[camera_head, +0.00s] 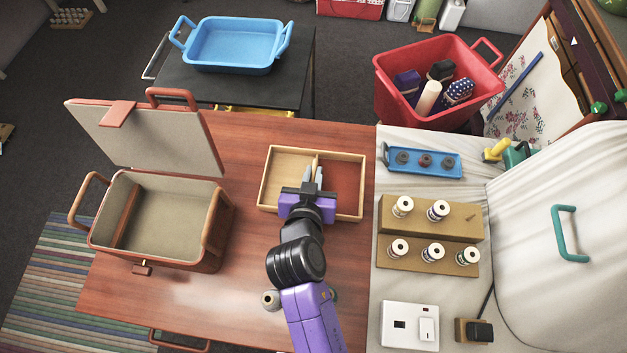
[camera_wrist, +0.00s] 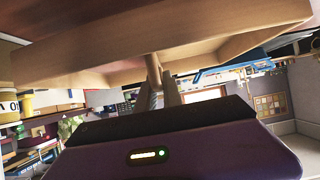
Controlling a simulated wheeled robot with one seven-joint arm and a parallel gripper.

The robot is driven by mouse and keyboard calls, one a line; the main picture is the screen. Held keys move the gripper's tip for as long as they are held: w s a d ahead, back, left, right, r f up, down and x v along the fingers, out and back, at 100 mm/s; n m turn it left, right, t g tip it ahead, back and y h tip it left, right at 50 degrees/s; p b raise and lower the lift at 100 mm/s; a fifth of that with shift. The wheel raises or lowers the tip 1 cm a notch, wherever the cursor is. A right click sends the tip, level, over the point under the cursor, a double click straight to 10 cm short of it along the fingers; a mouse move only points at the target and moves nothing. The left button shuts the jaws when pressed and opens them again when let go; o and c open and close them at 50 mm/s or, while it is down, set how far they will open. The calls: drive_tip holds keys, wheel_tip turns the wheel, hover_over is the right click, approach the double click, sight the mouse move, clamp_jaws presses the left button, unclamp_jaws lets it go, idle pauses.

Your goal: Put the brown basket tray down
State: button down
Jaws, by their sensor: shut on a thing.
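The brown basket tray (camera_head: 284,171) is a shallow wooden tray with two compartments, a pale one on the left and a reddish-brown one on the right. It shows over the reddish wooden table in the head view. My gripper (camera_head: 312,176) is shut on the tray's middle divider. In the wrist view the fingers (camera_wrist: 158,92) meet at a thin upright part of the tray, and the tray (camera_wrist: 165,45) fills the upper half. I cannot tell how far the tray is above the table.
An open sewing basket (camera_head: 100,243) with its lid raised stands left on the wooden table (camera_head: 245,290). Bare table lies around the tray. Thread spools on a wooden stand (camera_head: 425,218) and a blue tray (camera_head: 390,160) are to the right. A red bin (camera_head: 390,85) is behind.

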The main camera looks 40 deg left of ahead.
drive_tip(key=shift+f, duration=1.9)
drive_tip(key=shift+f, duration=0.15)
drive_tip(key=c, duration=1.5)
unclamp_jaws()
drive_tip(key=shift+s+d+r, duration=0.1)
drive_tip(key=shift+r, duration=0.15)
drive_tip(key=v, duration=1.1)
drive_tip(key=shift+s+d+b, duration=0.2)
drive_tip(key=shift+s+b, duration=0.1)
drive_tip(key=shift+b, duration=0.05)
drive_tip(key=shift+r, duration=0.15)
